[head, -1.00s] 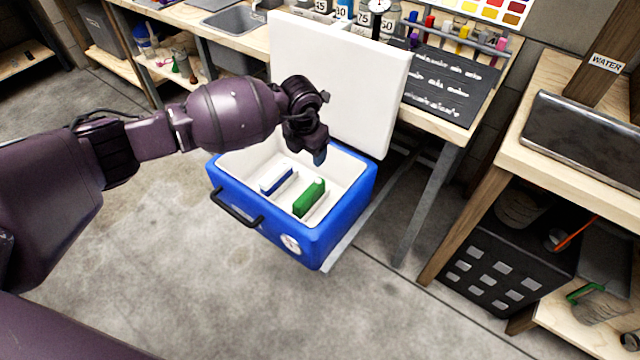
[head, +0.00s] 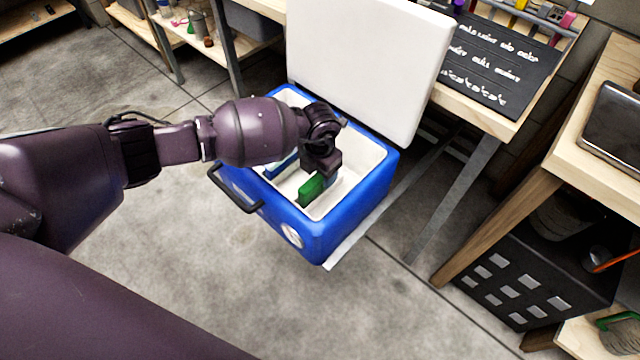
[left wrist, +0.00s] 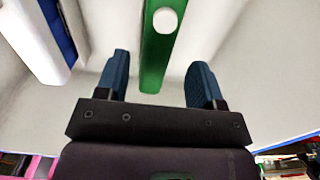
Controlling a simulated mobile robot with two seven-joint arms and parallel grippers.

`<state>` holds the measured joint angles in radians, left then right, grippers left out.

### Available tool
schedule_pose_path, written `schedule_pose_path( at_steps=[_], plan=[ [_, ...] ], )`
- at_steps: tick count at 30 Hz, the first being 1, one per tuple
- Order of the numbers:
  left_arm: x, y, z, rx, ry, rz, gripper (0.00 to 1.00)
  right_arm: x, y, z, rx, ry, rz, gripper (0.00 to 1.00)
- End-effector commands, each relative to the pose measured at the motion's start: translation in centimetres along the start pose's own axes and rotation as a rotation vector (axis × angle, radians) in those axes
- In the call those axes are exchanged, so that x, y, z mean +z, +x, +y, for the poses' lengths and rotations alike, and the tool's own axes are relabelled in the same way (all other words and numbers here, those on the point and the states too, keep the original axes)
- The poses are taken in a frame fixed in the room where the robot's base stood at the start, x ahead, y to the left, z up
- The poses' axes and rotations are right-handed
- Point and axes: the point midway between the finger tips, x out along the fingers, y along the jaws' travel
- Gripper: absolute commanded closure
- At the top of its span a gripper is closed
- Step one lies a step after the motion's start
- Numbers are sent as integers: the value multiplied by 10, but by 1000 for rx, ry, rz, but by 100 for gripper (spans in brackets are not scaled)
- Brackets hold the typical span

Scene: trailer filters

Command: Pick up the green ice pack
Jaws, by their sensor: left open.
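The green ice pack (head: 311,189) stands on edge inside the blue cooler (head: 338,234), whose white lid is open. My left gripper (head: 326,172) is inside the cooler's opening, over the green pack, and hides part of it. In the left wrist view the two blue fingers of the left gripper (left wrist: 160,82) are apart. The green pack (left wrist: 158,50) lies between and beyond them, with a white round spot on it. I see no finger touching it. My right gripper is not in view.
A blue and white ice pack (left wrist: 50,40) stands left of the green one; my arm mostly hides it in the head view. The raised white lid (head: 370,60) stands behind the cooler. A wooden bench (head: 560,150) is at the right. Concrete floor is clear in front.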

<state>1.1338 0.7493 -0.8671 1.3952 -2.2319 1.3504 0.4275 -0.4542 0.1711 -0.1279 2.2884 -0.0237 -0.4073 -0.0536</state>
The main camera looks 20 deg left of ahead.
Motion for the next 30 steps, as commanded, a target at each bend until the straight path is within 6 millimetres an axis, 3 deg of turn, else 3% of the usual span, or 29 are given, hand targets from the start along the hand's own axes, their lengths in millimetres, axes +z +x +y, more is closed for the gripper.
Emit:
schedule_pose_path(
  at_steps=[6, 9, 18, 30],
  plan=[
    [-2, 35, 3, -4, -2, 12, 38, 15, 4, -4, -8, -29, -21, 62],
    [-2, 47, 3, -3, -1, 11, 38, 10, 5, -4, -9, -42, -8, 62],
    [1, 47, 4, 0, 0, 0, 38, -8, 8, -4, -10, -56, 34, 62],
    [0, 47, 4, 0, 0, 1, 98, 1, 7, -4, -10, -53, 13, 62]
  ],
)
